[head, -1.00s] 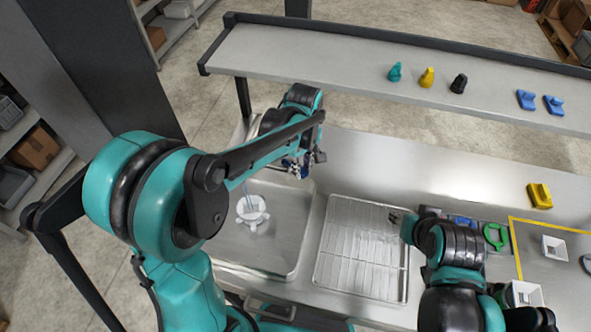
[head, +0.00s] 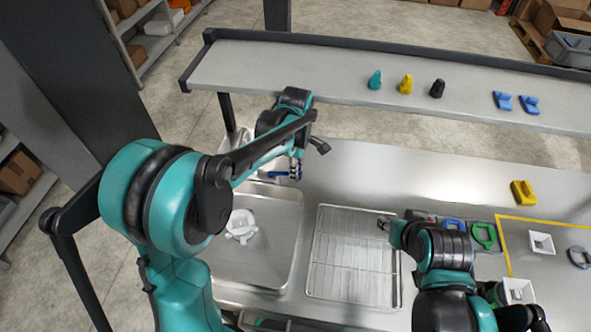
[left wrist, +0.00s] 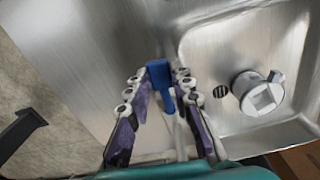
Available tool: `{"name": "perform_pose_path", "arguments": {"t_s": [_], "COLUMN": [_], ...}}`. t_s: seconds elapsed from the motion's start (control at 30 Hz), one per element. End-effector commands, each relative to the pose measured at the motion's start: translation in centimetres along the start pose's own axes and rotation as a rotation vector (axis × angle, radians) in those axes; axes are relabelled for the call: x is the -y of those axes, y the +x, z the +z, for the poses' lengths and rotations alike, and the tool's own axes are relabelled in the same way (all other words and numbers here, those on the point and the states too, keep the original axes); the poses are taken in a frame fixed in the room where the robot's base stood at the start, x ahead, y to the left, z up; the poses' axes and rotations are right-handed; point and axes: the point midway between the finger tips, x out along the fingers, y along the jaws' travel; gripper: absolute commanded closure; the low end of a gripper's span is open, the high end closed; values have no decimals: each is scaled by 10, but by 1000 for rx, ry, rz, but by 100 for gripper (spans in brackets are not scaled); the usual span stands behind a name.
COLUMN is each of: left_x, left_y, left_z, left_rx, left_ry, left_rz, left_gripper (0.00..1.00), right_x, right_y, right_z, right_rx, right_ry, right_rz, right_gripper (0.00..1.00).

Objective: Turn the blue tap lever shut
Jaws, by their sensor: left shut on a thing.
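My left gripper (head: 290,170) is over the back of the sink, at the tap. The blue tap lever (head: 279,174) shows as a small blue bar there. In the left wrist view the lever (left wrist: 159,72) sits between the fingers of my left gripper (left wrist: 157,85), which is shut on it. The tap body is mostly hidden by my gripper and arm. No water stream shows now. A white part with a square opening (head: 240,224) lies in the sink; it also shows in the left wrist view (left wrist: 262,94). My right gripper (head: 383,223) is beside the wire rack, too small to read.
The sink basin (head: 275,252) is left of the wire rack (head: 352,262). A raised shelf (head: 300,68) behind holds teal, yellow, black and blue pieces. A yellow piece (head: 523,193) and a green ring-shaped piece (head: 484,236) are at right. The counter's middle is clear.

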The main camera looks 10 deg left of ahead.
Motion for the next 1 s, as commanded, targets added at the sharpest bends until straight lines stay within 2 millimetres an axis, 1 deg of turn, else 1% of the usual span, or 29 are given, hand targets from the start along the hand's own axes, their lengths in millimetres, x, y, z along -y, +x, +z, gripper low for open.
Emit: {"name": "perform_pose_path", "arguments": {"t_s": [0.27, 0.3, 0.37, 0.4, 0.87, 1.0], "left_x": [0, 0, 0, 0, 0, 3], "left_y": [0, 0, 0, 0, 0, 0], "left_z": [0, 0, 0, 0, 0, 0], "left_rx": [1, 1, 1, 1, 0, 0], "left_ry": [1, 1, 1, 1, 1, 30], "left_rz": [1, 1, 1, 1, 0, 0], "left_gripper": [100, 76, 60, 57, 57, 57], "right_x": [0, 0, 0, 0, 0, 0], "right_y": [0, 0, 0, 0, 0, 0], "right_z": [0, 0, 0, 0, 0, 0], "right_rx": [0, 0, 0, 0, 0, 0], "right_ry": [0, 0, 0, 0, 0, 0], "right_rz": [0, 0, 0, 0, 0, 0], "right_gripper": [60, 60, 60, 60, 60, 60]}}
